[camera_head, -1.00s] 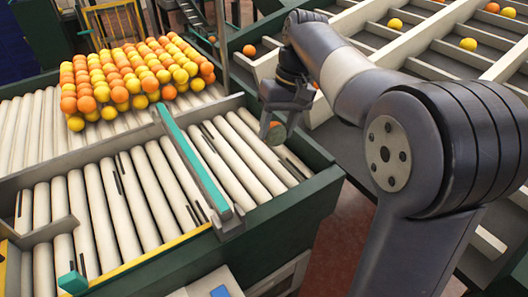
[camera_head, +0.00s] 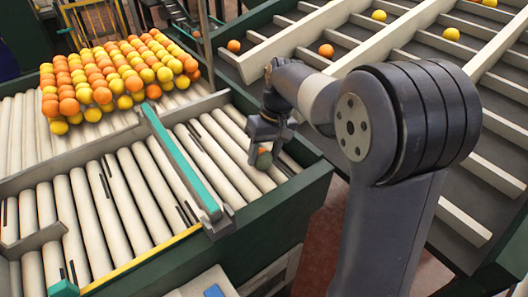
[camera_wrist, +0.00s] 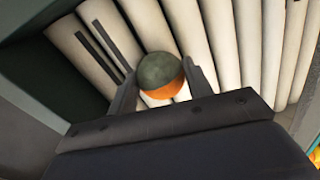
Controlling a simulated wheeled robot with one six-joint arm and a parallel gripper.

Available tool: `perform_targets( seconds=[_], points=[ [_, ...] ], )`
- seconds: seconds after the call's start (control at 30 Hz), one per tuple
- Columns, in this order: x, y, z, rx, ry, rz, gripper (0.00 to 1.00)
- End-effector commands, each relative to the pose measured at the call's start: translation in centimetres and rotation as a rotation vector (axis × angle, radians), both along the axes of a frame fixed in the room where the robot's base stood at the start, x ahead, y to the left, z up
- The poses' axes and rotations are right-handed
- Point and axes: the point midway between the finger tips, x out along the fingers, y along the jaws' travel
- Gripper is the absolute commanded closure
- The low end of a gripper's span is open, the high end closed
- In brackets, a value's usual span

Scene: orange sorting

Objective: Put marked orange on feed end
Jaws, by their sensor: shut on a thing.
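My gripper (camera_head: 264,154) is shut on the marked orange (camera_head: 264,161), an orange fruit with a large grey-green patch. In the wrist view the marked orange (camera_wrist: 160,70) sits between the two fingers, patch towards the top of the picture and orange skin below. Pale rollers (camera_wrist: 212,42) lie behind it. In the head view my gripper is over the right part of the roller bed (camera_head: 222,152), right of the teal bar (camera_head: 180,160), near the dark green side wall. I cannot tell whether the fruit touches the rollers.
A dense block of oranges and yellow fruit (camera_head: 115,75) rests on the rollers at the back left. The teal bar crosses the bed. Sloping divided lanes (camera_head: 400,65) with a few loose fruits lie at the right. Rollers around my gripper are clear.

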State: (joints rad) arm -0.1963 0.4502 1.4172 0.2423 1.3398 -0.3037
Motion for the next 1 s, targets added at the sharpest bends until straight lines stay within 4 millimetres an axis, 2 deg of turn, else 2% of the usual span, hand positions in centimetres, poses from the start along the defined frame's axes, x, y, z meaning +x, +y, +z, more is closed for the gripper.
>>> perform_targets(
  seconds=[0.17, 0.2, 0.47, 0.8, 0.87, 1.0],
  points=[
    [0.0, 0.0, -0.3, 0.0, 0.0, 0.0, 0.76],
    [0.0, 0.0, -0.3, 0.0, 0.0, 0.0, 0.51],
    [0.0, 0.0, -0.3, 0.0, 0.0, 0.0, 0.3],
    [0.1, -0.1, 0.4, 0.001, -0.002, 0.0, 0.3],
    [0.2, -0.2, 1.1, 0.001, -0.002, 0.0, 0.3],
    [0.5, -0.9, 3.8, 0.002, -0.006, -0.001, 0.3]
  ],
)
